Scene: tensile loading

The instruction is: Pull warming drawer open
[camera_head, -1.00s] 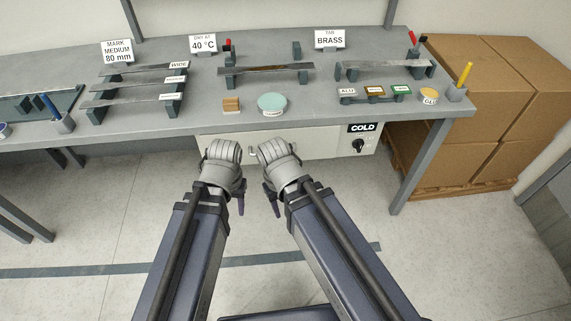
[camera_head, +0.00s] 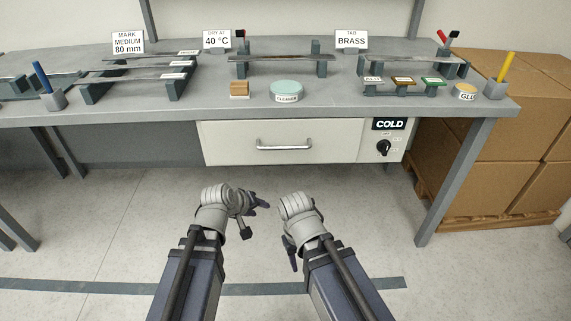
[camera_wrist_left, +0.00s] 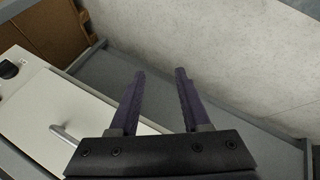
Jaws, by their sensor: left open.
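The warming drawer (camera_head: 230,132) is a pale panel under the bench top, with a silver bar handle (camera_head: 283,145) across its middle. Its front looks flush with the control panel, so it appears closed. My left gripper (camera_head: 255,219) is open and empty, below and in front of the handle, its fingers pointing right and apart from it. In the left wrist view, its two dark fingers (camera_wrist_left: 160,76) are spread with nothing between them; the drawer front (camera_wrist_left: 60,105) and handle (camera_wrist_left: 64,134) lie to their left. My right gripper (camera_head: 292,257) hangs beside it, with its fingers mostly hidden.
A control panel with a COLD sign (camera_head: 389,124) and black knob (camera_head: 383,147) adjoins the drawer's right side. The bench top (camera_head: 330,100) carries sample racks, a cleaner tin (camera_head: 286,90) and signs. Cardboard boxes (camera_head: 520,140) stand at the right. The floor before the drawer is clear.

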